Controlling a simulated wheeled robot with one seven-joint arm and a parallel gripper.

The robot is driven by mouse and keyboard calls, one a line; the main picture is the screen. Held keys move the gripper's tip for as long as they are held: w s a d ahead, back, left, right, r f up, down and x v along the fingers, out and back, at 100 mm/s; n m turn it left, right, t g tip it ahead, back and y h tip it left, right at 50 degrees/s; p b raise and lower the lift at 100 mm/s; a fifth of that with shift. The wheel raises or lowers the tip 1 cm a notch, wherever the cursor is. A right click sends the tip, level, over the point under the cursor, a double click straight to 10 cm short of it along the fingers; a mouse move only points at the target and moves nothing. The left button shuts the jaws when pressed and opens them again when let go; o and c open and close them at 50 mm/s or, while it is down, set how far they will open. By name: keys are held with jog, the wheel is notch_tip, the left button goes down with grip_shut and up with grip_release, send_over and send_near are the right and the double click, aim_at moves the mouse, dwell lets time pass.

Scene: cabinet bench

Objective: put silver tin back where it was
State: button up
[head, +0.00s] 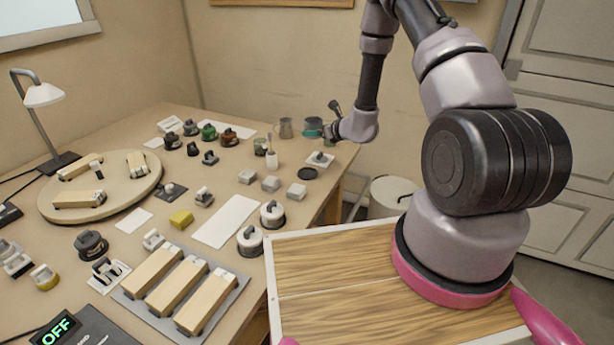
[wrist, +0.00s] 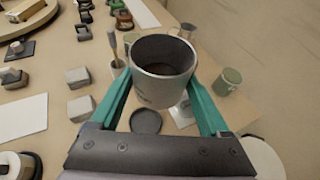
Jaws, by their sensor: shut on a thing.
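The silver tin (wrist: 160,88) is a round, open-topped grey metal can. In the wrist view it sits between the two teal fingers of my gripper (wrist: 163,80), which is shut on it. Its mouth faces up toward the camera and its inside looks dark and empty. It appears held above the bench, over the area by a dark round disc (wrist: 146,122). In the head view my gripper (head: 322,129) is at the bench's far right corner, small and partly hidden by my wrist, so the tin is hard to make out there.
A grey mug-like can (head: 285,128) stands near the back edge; a greenish can (wrist: 229,79) stands right of the held tin. A brush cup (head: 271,158), pale blocks (head: 271,183) and a white plate with a small item (head: 320,160) are close by. A bin (head: 391,197) stands beyond the edge.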

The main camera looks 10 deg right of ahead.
send_over(310, 176)
notch_tip(310, 176, down, 12)
jog(key=shift+s, duration=0.1)
jog(key=shift+f, duration=2.4)
jog(key=shift+f, duration=0.15)
jog(key=o, duration=1.5)
jog(key=shift+c, duration=0.2)
